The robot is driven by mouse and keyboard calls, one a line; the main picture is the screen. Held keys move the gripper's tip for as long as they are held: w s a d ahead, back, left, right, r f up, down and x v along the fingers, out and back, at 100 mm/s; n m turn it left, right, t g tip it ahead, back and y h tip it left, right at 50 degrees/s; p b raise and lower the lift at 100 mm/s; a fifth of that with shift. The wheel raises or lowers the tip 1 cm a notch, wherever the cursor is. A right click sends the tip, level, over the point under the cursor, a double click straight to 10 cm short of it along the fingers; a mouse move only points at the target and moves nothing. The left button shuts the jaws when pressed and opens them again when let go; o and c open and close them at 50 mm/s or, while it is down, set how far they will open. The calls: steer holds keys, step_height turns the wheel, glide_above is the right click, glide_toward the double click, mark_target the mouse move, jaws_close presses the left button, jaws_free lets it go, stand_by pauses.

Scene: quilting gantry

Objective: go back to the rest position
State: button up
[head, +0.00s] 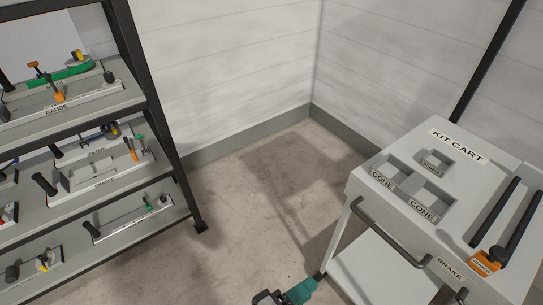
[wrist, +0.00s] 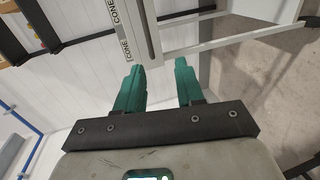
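My gripper (head: 298,292) shows at the bottom edge of the head view, low on the left side of the kit cart; most of my arm is out of frame. In the wrist view my gripper (wrist: 158,72) has two teal fingers with a clear gap between them. It is open and nothing is held. The kit cart (head: 365,185) stands at the right with empty-looking compartments labelled CONE. Its edge and CONE labels also show beyond the fingers in the wrist view (wrist: 140,35). The exact gap between the fingers and the cart cannot be told.
A dark-framed shelf rack (head: 150,100) with several labelled fixtures stands at the left. The cart has a dark front handle (head: 392,232), a BRAKE label and an orange tagged part (head: 485,261). Bare concrete floor (head: 250,190) lies between rack and cart, before white walls.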

steer(key=s+d+f+m+g+y, duration=0.2)
steer(key=s+d+f+g+y, duration=0.15)
steer(key=d, duration=0.45)
steer(key=s+d+f+m+g+y, duration=0.25)
steer(key=d+f+g, duration=0.2)
steer(key=d, duration=0.45)
steer(key=s+d+r+m+y, duration=0.2)
steer(key=s+d+m+y, duration=0.1)
steer(key=s+y, duration=0.3)
steer(key=s+d, duration=0.1)
steer(key=s, duration=0.1)
steer(key=shift+s+d+r, duration=0.15)
steer(key=shift+s+r, duration=0.15)
steer(key=shift+s, duration=0.1)
steer(key=shift+c, duration=0.2)
stand_by(0.4)
